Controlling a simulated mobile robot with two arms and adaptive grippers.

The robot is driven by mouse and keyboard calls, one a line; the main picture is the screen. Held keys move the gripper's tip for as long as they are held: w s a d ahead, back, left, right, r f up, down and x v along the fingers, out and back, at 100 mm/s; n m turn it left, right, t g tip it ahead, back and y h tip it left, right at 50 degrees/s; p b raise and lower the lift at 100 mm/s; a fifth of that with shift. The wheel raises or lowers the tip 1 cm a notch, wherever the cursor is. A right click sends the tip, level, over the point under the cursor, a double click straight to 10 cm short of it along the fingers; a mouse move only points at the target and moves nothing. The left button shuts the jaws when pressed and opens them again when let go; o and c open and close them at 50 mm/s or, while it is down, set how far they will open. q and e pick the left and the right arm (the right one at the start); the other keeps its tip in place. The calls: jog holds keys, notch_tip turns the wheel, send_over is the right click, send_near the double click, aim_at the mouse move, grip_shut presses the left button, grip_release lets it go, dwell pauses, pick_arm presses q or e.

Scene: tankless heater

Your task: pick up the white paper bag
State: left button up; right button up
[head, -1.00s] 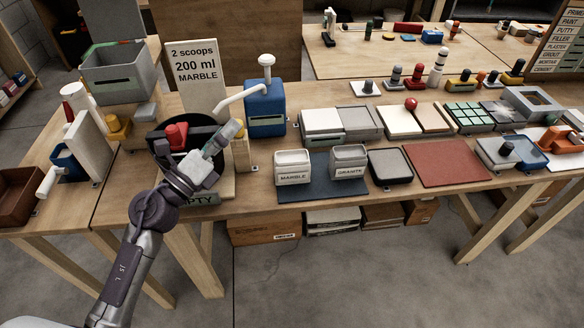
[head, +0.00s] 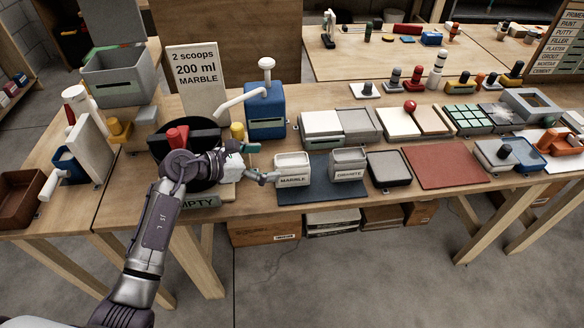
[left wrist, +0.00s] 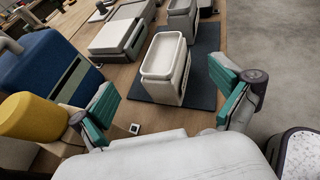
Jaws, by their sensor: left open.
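The white paper bag (head: 292,164), labelled MARBLE, stands upright on the dark blue mat (head: 308,192) in the head view. In the left wrist view the bag (left wrist: 162,72) is ahead of the gripper, its open top showing a pale inside. A greyer bag (head: 348,162), labelled GRANITE, stands just to its right. My left gripper (head: 261,163) is open and empty, just left of the white bag, with its fingers pointing at it. Its green finger pads (left wrist: 168,102) are spread wide with the bag beyond and between them, apart from it.
A blue dispenser (head: 265,108) with a white spout stands behind the gripper. A yellow-topped post (head: 237,131) is close by; its yellow part (left wrist: 30,115) is near the left finger. The mat's front edge lies by the table edge. A grey tray (head: 390,168) is further right.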

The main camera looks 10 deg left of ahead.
aim_at(287, 160)
pick_arm(q)
jog(key=p+x, duration=0.1)
jog(key=x, duration=0.5)
jog(key=shift+a, duration=0.1)
jog(key=c, duration=1.7)
